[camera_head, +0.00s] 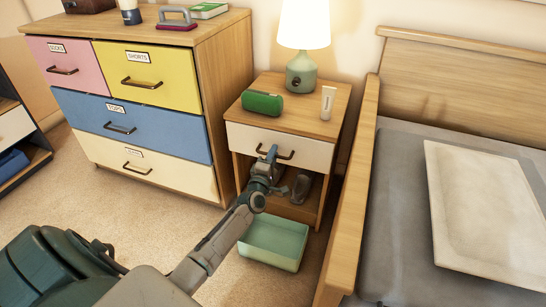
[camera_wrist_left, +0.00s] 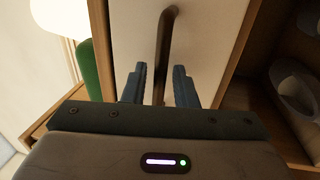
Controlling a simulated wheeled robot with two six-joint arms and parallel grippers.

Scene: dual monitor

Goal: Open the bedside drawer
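The bedside table (camera_head: 338,98) has a cream drawer front (camera_head: 315,153) with a dark bar handle (camera_head: 288,155); the drawer looks closed. My left gripper (camera_head: 271,156) is at the left part of this handle. In the left wrist view, the two blue fingers of my left gripper (camera_wrist_left: 159,84) are apart, with the handle (camera_wrist_left: 167,38) running between them in the picture. I see a gap on each side of the handle, so the gripper is open. The drawer front (camera_wrist_left: 207,38) fills the middle of that view. My right gripper is not in view.
A green case (camera_head: 262,103), a white tube (camera_head: 328,102) and a lamp (camera_head: 301,72) stand on the bedside table. A shoe-like dark object (camera_head: 300,188) sits in the open shelf. A green bin (camera_head: 272,243) is on the floor below. The bed frame (camera_head: 352,190) is close on the right.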

